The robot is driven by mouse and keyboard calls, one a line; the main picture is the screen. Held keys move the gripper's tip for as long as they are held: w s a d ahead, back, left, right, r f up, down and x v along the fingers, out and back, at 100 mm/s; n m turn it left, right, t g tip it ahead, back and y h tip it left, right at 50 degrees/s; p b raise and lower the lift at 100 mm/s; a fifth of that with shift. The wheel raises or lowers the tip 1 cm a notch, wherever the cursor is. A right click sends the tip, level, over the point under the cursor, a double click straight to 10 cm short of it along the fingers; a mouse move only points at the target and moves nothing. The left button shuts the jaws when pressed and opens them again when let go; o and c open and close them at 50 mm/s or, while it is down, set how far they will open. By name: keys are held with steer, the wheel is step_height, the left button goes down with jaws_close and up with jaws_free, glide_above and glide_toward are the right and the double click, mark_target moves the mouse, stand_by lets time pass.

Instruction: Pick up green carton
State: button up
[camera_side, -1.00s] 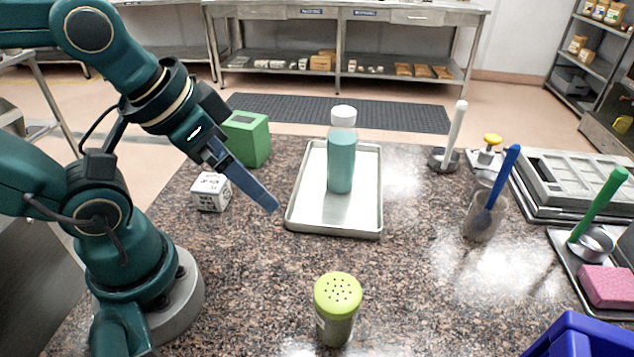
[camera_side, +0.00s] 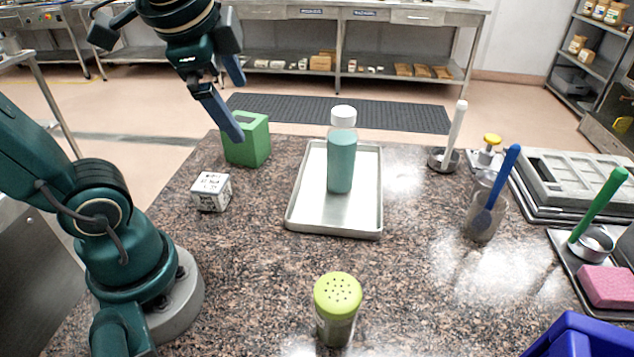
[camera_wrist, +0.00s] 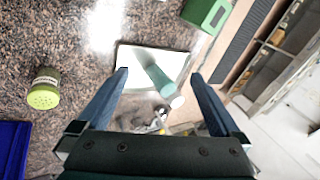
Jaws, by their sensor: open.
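The green carton (camera_side: 248,141) stands upright on the speckled counter, left of the metal tray, with an opening in its top. In the wrist view the green carton (camera_wrist: 207,12) is at the top edge, partly cut off. My gripper (camera_side: 240,105) is above the carton in the side view, its jaws pointing down and apart. In the wrist view my gripper (camera_wrist: 160,72) is open with nothing between the fingers close up.
A metal tray (camera_side: 305,205) holds a teal bottle (camera_side: 341,160). A white printed cube (camera_side: 211,192) stands in front of the carton. A green-lidded shaker (camera_side: 337,308) is nearer the camera. Counter between shaker and tray is clear.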

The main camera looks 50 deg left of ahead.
steer(key=w+a+r+m+g+y, duration=0.3)
steer(key=w+a+r+y, duration=0.15)
steer(key=w+a, duration=0.3)
steer(key=m+g+y, duration=0.1)
steer(key=g+y, duration=0.2)
steer(key=g, duration=0.3)
glide_above(252, 120)
steer(key=w+d, duration=0.2)
steer(key=d, duration=0.2)
step_height(252, 120, down, 7)
steer(key=a+f+g, duration=0.1)
steer(key=f, duration=0.2)
steer(key=a+f+g, duration=0.1)
steer(key=f, duration=0.3)
steer(key=s+a+f+g, duration=0.1)
steer(key=f, duration=0.2)
steer(key=shift+s+f+m, duration=0.1)
steer(key=shift+f+m, duration=0.2)
steer(key=shift+s+a+f, duration=0.3)
steer(key=shift+s+a, duration=0.05)
steer(key=shift+a, duration=0.1)
steer(key=shift+x, duration=2.5)
steer(key=shift+s, duration=0.1)
jaws_close()
